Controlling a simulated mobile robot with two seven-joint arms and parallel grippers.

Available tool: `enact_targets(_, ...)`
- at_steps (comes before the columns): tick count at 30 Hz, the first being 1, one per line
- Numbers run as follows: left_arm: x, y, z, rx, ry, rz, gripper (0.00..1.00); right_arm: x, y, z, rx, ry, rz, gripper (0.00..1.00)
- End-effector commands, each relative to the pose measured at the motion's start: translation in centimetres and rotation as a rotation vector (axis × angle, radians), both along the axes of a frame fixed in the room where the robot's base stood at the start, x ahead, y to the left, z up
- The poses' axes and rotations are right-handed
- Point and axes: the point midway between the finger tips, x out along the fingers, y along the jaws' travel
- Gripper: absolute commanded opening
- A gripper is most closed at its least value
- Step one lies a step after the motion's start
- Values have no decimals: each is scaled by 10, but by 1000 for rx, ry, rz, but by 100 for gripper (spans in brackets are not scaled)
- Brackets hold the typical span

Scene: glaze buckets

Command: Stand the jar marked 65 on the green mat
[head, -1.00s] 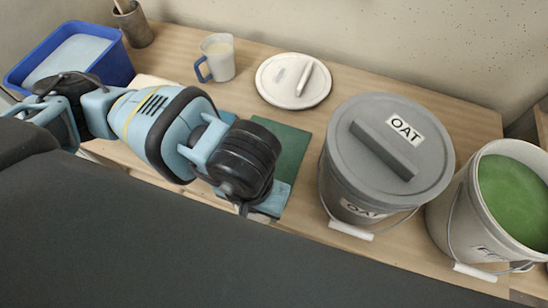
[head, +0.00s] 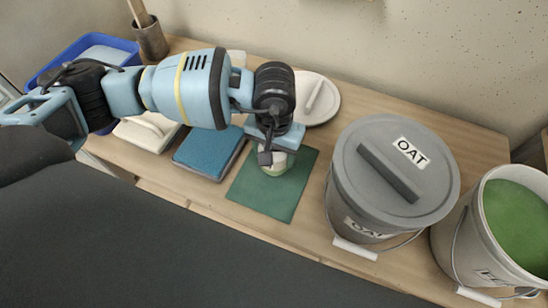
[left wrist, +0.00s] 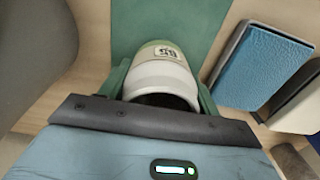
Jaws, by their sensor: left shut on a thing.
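The jar marked 65 (left wrist: 158,72) is white with a pale green band and a small label. In the head view the jar (head: 277,167) shows only partly below my left gripper (head: 270,152). My left gripper is shut on the jar, with a finger on each side of it in the left wrist view (left wrist: 163,92). The green mat (head: 287,196) lies flat under the jar, which appears over the mat's far left part. I cannot tell whether the jar's base touches the mat. The mat also shows in the left wrist view (left wrist: 160,25). My right gripper is out of sight.
A blue pad (head: 208,153) lies just left of the mat. A lidded grey OAT bucket (head: 385,215) stands close to its right, with an open bucket of green glaze (head: 462,225) beyond. A round white lid (head: 318,97) lies behind. The mat's front part is clear.

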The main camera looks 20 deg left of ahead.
Motion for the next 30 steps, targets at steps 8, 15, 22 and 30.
enact_targets(8,0,0,-12,0,3,1,30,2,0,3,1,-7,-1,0)
enact_targets(15,0,0,-35,-1,0,1,30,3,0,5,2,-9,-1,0)
enact_targets(22,0,0,-36,-1,0,1,30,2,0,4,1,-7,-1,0)
enact_targets(30,0,0,-38,0,1,1,83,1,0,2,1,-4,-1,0)
